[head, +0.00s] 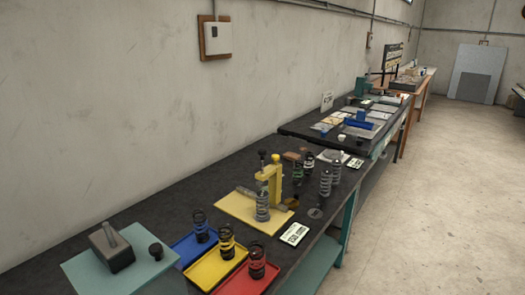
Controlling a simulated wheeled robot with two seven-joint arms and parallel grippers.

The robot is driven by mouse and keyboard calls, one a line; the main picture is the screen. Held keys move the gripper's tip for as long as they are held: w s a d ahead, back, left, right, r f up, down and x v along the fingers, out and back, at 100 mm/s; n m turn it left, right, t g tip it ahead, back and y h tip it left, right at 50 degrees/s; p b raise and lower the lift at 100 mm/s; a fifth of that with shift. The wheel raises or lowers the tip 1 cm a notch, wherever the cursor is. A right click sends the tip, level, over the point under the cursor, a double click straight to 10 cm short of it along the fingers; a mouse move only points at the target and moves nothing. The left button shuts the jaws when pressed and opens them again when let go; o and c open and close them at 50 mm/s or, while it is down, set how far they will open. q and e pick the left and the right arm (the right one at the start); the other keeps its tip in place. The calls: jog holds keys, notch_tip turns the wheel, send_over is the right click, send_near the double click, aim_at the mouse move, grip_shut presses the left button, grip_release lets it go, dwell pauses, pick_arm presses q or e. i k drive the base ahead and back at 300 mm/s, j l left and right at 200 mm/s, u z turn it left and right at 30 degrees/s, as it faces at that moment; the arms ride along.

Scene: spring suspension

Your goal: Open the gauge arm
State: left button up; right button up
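A yellow gauge stand (275,184) rises from a flat yellow base plate (231,207) in the middle of the near bench. A grey coil spring (262,206) stands upright at the front of the stand. A short yellow arm (264,174) reaches from the stand's top over the spring, with a dark knob (262,155) above it. At this size I cannot tell whether the arm is latched or touches the spring. A dark handle-like part (292,203) sits at the base's right side. Neither of my grippers is in view.
Blue (187,250), yellow (206,274) and red (233,281) trays, each with a spring, lie in front of the base. Several springs stand behind the gauge. A label card (294,234) lies near the bench edge.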

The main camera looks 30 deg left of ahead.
aim_at(273, 172)
jog(key=i+l+u, duration=0.3)
jog(key=i+l, duration=0.15)
jog(key=i+l+u, duration=0.3)
jog(key=i+l, duration=0.15)
jog(key=l, duration=0.15)
